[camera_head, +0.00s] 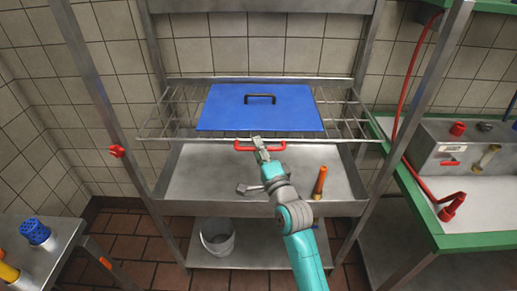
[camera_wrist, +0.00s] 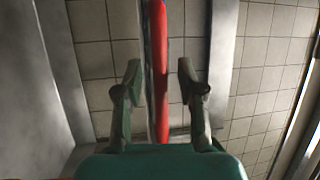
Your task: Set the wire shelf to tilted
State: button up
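The wire shelf (camera_head: 350,140) spans the metal rack frame, with a red handle (camera_head: 243,147) at the middle of its front edge. From this angle I cannot tell whether the shelf is level or tilted. A flat blue panel with a black handle (camera_head: 262,109) lies on it. My gripper (camera_head: 262,147) is at the red handle, reaching up from below. In the wrist view, the open fingers (camera_wrist: 160,80) stand on either side of the red handle bar (camera_wrist: 158,60), with a visible gap on each side.
A metal tray (camera_head: 215,180) below the wire shelf holds an orange-brown bottle-like thing (camera_head: 320,182). A bucket (camera_head: 217,237) stands on the bottom shelf. A green-edged counter (camera_head: 480,241) with a metal box is at right, and a metal table (camera_head: 40,262) at lower left.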

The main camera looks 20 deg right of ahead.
grip_shut()
jog(key=shift+r, duration=0.55)
jog(key=w+r+m+g, duration=0.1)
jog(key=w+r+g, duration=0.1)
jog(key=r, duration=1.1)
jog(key=shift+w+d+h, duration=0.3)
jog(key=shift+w+d, duration=0.15)
jog(key=shift+w, duration=0.05)
jog(key=shift+r, duration=0.15)
grip_release()
jog(key=shift+f, duration=0.2)
